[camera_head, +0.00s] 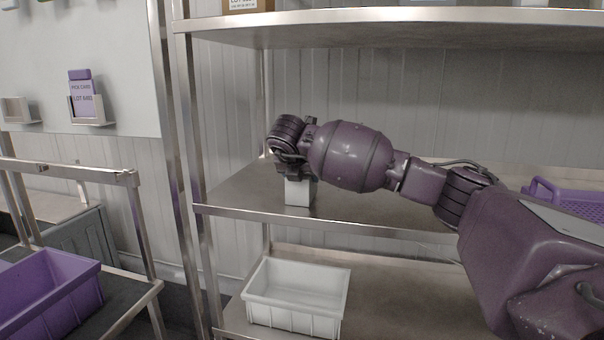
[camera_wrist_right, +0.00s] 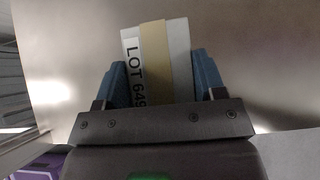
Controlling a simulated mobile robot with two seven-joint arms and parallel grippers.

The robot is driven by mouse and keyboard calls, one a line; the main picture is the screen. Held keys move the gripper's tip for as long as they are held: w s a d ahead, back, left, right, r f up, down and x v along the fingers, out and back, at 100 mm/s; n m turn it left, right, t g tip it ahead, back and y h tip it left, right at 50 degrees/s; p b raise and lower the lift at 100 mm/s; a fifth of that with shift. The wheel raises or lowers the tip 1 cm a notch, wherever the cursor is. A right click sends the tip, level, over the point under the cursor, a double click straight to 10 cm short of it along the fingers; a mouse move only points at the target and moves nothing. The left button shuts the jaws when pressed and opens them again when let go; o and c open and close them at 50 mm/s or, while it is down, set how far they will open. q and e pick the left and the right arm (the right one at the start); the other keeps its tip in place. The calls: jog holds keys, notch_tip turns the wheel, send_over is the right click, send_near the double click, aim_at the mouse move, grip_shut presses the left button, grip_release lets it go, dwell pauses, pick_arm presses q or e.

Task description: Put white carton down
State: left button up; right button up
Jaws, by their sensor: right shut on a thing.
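The white carton (camera_head: 299,192) is upright at the middle metal shelf (camera_head: 245,195), near its left end. In the right wrist view the carton (camera_wrist_right: 181,60) shows a tan tape band and a label reading "LOT 649", partly cut off. My right gripper (camera_head: 292,172) is above the carton in the head view, its fingers mostly hidden by the wrist. In the right wrist view the blue fingers of my right gripper (camera_wrist_right: 160,80) are shut on the carton's two sides. I cannot tell whether the carton's base touches the shelf. My left gripper is not in view.
A white bin (camera_head: 297,318) stands on the lower shelf. A purple basket (camera_head: 567,198) is at the right of the middle shelf. The upper shelf (camera_head: 330,18) spans above my arm. A purple bin (camera_head: 75,292) sits on a bench at left. A shelf post (camera_head: 187,150) rises left of the carton.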

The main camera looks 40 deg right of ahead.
jog(key=shift+r, duration=0.1)
jog(key=o, duration=1.3)
